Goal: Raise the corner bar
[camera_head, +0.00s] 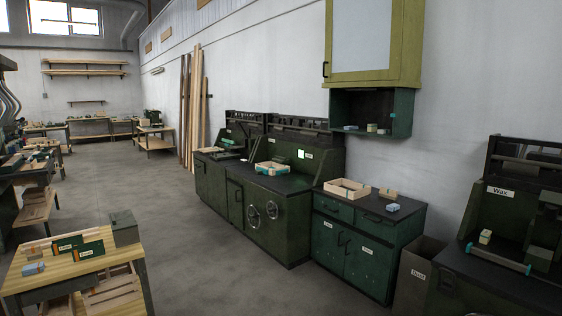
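No part marked as the corner bar can be singled out for sure. A slim bar with teal ends (500,258) lies along the front of the bench labelled "Wax" at the right; I cannot tell if it is the corner bar. An open wooden crate frame (347,189) sits on the green cabinet in the middle right. Another light wooden crate with teal parts (272,168) sits on the long green bench. Wooden pieces with green labelled blocks (75,246) lie on the table at the lower left. Neither of my grippers shows.
A wooden worktable (80,271) stands at lower left, with a grey-green box (125,229) on its corner. Green cabinets (354,250) line the right wall. A wall cabinet (373,40) hangs above. Open grey floor (205,270) lies between.

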